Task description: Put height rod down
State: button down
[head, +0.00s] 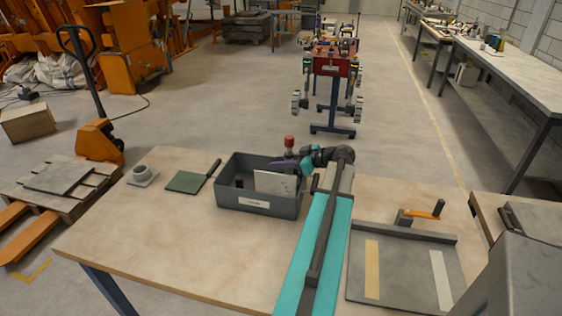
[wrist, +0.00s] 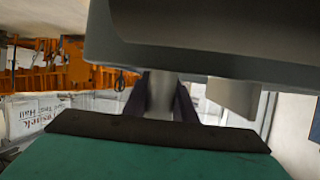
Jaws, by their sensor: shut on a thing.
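My gripper (head: 280,167) is over the back right part of a grey bin (head: 257,207) on the table. In the wrist view its dark fingers (wrist: 160,103) are shut on a grey upright cylinder, which I take as the height rod (wrist: 160,92). In the head view a red-topped piece (head: 289,142) sticks up at the gripper, apparently the rod's upper end. The rod's lower end is hidden, so I cannot tell whether it touches anything. The bin holds a white card (head: 275,184) and a dark upright piece (head: 239,181).
Right of my arm lies a grey tray (head: 403,280) with two pale strips and an orange crank (head: 425,213) behind. The table's front left is clear.

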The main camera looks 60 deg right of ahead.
jog(key=shift+f+b, duration=0.55)
jog(key=shift+b, duration=0.4)
jog(key=c, duration=1.7)
grip_release()
jog(key=shift+c, duration=0.2)
jog(key=shift+r+p, duration=0.2)
jog(key=shift+p, duration=0.1)
jog(key=shift+r+p, duration=0.5)
jog(key=shift+p, duration=0.2)
jog(key=shift+s, duration=0.3)
jog(key=b+v, duration=0.2)
jog(key=v, duration=0.9)
jog(key=shift+s+b, duration=0.2)
jog(key=shift+b, duration=0.1)
jog(key=shift+d+r, duration=0.1)
